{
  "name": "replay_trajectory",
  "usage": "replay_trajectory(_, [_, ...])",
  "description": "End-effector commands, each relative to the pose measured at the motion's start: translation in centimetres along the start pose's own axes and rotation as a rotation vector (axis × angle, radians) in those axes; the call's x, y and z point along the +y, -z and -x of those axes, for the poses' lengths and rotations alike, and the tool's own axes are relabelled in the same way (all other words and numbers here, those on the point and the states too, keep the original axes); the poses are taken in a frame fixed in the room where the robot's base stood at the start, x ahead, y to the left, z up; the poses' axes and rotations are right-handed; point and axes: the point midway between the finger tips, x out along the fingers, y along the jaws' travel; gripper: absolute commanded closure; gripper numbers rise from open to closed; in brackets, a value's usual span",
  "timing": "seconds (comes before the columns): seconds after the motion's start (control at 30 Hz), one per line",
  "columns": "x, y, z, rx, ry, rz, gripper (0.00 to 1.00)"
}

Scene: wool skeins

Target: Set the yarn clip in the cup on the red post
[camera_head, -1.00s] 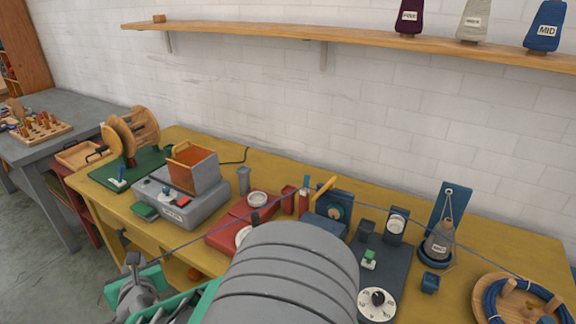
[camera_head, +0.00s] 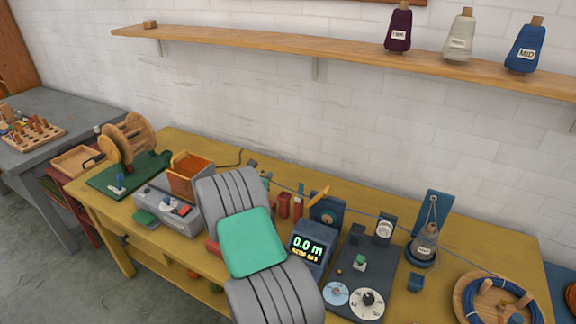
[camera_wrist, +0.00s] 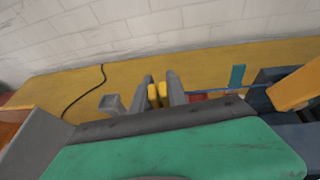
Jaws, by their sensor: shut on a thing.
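My gripper (camera_wrist: 161,84) is shut in the wrist view, with yellow parts (camera_wrist: 158,94) between its grey fingers. They appear to be the yarn clip, though its shape is mostly hidden. Blue yarn (camera_wrist: 215,90) runs right from there. In the head view my gripper (camera_head: 262,172) is beyond my forearm, small and partly hidden, over the back of the yellow bench. Red upright pieces (camera_head: 284,205) stand just right of it. I cannot tell which is the red post, and no cup shows clearly on them. The red base (camera_head: 213,247) is mostly hidden by my arm.
A display box (camera_head: 313,245) reading 0.0 and a dark dial panel (camera_head: 370,268) stand right of my arm. A grey machine with an orange-lined bin (camera_head: 188,172) is left. The yarn runs to a grey cone (camera_head: 425,243). A shelf (camera_head: 330,68) spans the wall above.

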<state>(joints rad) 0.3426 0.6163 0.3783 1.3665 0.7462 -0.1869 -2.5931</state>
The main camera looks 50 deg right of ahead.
Motion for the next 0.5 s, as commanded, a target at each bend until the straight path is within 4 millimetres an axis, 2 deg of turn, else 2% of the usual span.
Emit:
replay_trajectory(0.03, [-2.0, -0.6, -1.8, 0.003, 0.041, -0.015, 1.0])
replay_trajectory(0.1, [-4.2, -0.8, -3.8, 0.003, 0.082, -0.033, 1.0])
replay_trajectory(0.2, [-6.1, -0.9, -5.6, 0.001, 0.117, -0.049, 1.0])
replay_trajectory(0.3, [-6.9, -0.8, -6.3, 0.001, 0.131, -0.055, 1.0])
replay_trajectory(0.5, [-6.9, 0.4, -6.7, 0.001, 0.131, -0.054, 1.0])
